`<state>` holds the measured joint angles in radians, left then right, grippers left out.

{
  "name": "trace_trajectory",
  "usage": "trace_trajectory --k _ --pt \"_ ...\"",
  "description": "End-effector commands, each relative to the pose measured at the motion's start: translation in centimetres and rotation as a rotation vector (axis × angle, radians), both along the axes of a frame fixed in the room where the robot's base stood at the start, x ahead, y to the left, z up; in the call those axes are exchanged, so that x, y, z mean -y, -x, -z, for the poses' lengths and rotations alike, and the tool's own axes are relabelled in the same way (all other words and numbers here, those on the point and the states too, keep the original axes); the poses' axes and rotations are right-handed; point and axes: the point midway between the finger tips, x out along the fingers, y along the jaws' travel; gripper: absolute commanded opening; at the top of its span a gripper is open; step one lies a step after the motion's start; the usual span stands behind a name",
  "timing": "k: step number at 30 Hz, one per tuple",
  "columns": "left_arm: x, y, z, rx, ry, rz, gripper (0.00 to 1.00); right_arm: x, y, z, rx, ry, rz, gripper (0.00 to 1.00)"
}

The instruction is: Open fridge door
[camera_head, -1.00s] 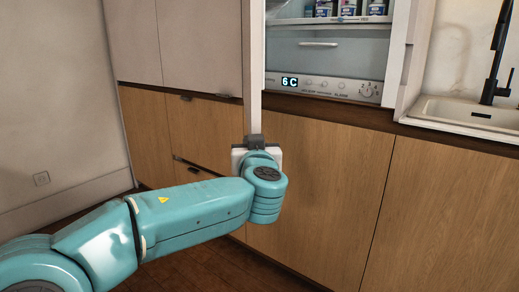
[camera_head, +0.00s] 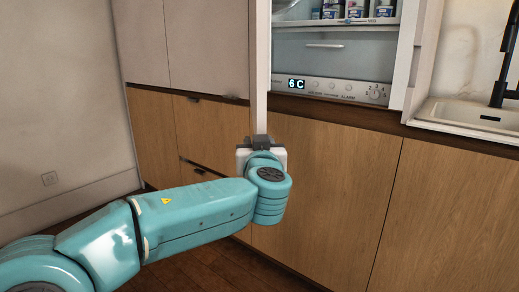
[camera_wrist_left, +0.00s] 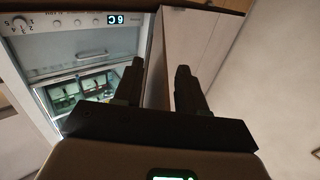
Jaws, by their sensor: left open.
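The fridge door (camera_head: 260,70) stands open, swung out toward me. I see it nearly edge-on as a pale vertical strip left of the lit fridge interior (camera_head: 330,58). My left gripper (camera_head: 260,141) is at the lower end of that strip, its fingers partly hidden by its own wrist. In the left wrist view the open fingers (camera_wrist_left: 159,72) are apart, with the door's edge (camera_wrist_left: 157,55) showing between them; contact cannot be told. The fridge's control panel (camera_head: 325,90) reads 6 C, and several jars (camera_head: 350,10) stand on a shelf. My right gripper is not in view.
Wooden cabinet fronts (camera_head: 330,170) run below the fridge. Tall pale cupboards (camera_head: 205,45) stand to the left. A sink (camera_head: 465,115) with a black tap (camera_head: 503,70) is at the right. Some bare wooden floor (camera_head: 215,270) shows below my arm.

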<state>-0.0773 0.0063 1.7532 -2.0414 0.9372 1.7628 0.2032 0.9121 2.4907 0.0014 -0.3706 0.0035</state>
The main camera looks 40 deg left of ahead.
Motion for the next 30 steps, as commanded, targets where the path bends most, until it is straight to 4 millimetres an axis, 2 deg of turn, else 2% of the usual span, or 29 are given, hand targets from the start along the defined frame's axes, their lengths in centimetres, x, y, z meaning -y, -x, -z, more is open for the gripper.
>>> trace_trajectory --k 5,12,18,24,30 --pt "1.8 1.7 0.0 0.001 0.001 0.004 0.41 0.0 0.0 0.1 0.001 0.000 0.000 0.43" --pt "6.4 6.1 -0.1 0.003 0.000 0.009 0.41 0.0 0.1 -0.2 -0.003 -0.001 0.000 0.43" --pt "9.7 9.3 -0.2 0.003 0.000 0.007 0.41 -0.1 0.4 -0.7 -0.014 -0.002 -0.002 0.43" --pt "11.3 11.0 -0.1 0.002 -0.001 0.003 0.41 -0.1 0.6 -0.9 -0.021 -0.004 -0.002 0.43" --pt "11.5 11.4 0.0 0.001 0.000 -0.001 0.41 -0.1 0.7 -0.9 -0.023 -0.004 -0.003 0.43"
